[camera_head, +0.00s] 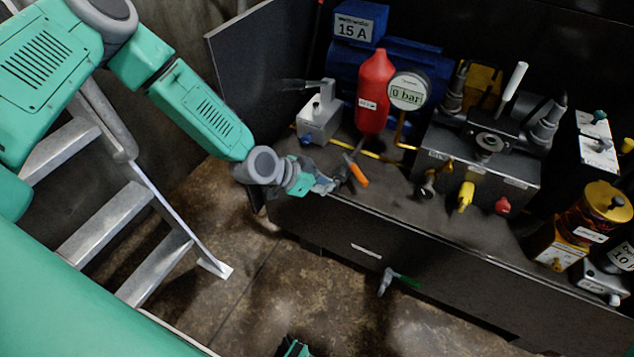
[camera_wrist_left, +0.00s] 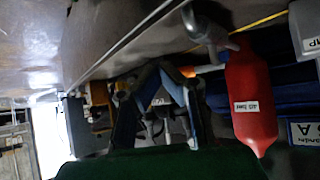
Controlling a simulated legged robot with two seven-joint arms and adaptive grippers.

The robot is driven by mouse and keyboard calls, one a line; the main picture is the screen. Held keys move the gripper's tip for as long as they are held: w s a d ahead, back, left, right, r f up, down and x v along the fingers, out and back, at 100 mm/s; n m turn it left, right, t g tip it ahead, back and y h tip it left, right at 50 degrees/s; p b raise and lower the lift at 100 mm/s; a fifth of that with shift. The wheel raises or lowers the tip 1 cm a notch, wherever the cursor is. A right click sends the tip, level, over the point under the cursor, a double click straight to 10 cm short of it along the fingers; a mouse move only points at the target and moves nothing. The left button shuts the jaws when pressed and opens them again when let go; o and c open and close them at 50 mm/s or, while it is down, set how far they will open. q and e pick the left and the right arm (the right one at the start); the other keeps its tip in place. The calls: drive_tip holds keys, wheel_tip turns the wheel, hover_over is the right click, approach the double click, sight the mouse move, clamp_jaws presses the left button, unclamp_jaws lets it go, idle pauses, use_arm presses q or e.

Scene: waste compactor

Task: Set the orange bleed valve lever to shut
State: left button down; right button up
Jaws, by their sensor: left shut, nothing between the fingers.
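The orange bleed valve lever (camera_head: 357,174) is by the front edge of the bench, below the red cylinder (camera_head: 375,92). Its orange grip slants down and to the right from a grey valve body. My left gripper (camera_head: 328,184) is just left of the lever, its fingers shut and empty. Whether it touches the lever I cannot tell. In the left wrist view the fingers (camera_wrist_left: 161,70) converge, with the orange tip of the lever (camera_wrist_left: 187,71) beside them, partly hidden by a finger. The red cylinder (camera_wrist_left: 251,100) hangs to the right there. My right gripper is not clearly visible.
A gauge (camera_head: 407,91) reading 0 bar stands beside the cylinder. A grey block with a handle (camera_head: 319,122) is behind my gripper. A yellow lever (camera_head: 466,196) and a red knob (camera_head: 503,205) are further right. A green-handled valve (camera_head: 408,282) juts from the front. Steps (camera_head: 108,222) stand left.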

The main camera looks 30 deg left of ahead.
use_arm(q)
drive_tip(key=shift+w+d+f+b, duration=0.25)
drive_tip(key=shift+w+d, duration=0.45)
drive_tip(key=shift+w, duration=0.15)
drive_tip(key=shift+w+d+f+b, duration=0.3)
drive_tip(key=shift+w+d, duration=0.35)
drive_tip(key=shift+w, duration=0.15)
drive_tip(key=shift+w+d+f+b, duration=0.2)
drive_tip(key=shift+w+d+b, duration=0.05)
drive_tip(key=shift+w+d, duration=0.55)
drive_tip(key=shift+a, duration=0.15)
